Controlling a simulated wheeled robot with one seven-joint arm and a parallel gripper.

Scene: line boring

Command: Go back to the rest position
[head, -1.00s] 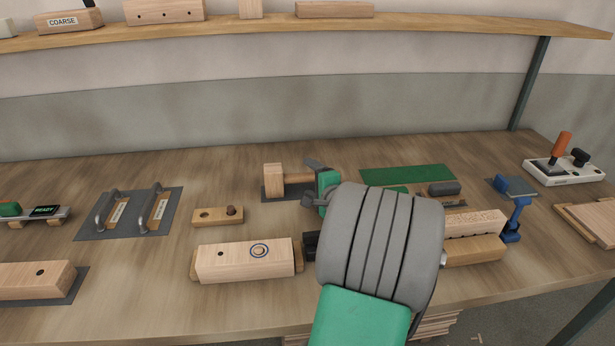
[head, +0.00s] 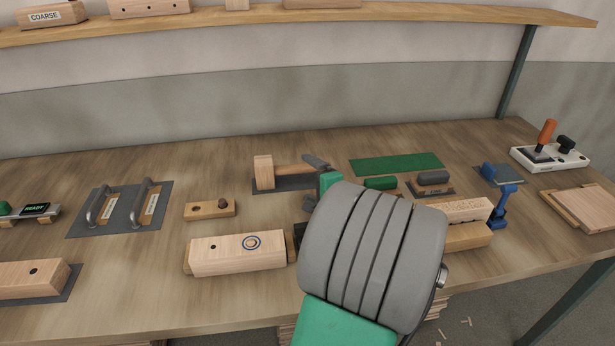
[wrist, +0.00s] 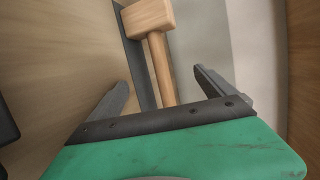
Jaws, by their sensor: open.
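In the head view, my arm's grey and green links hide most of the gripper; one dark finger (head: 316,162) shows by the mallet's handle. The wooden mallet (head: 264,172) lies on a dark mat at the back middle of the bench. In the wrist view the mallet (wrist: 148,18) lies beyond the fingers, its handle running down behind the gripper's body. I cannot tell whether the gripper touches the handle.
A drilled wooden block (head: 238,255) and a small holed block (head: 210,209) stand left of my arm. Blue clamps (head: 503,203), a brush-like grey-topped block (head: 433,178) and a control box (head: 548,156) stand to the right. A shelf (head: 400,12) runs above.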

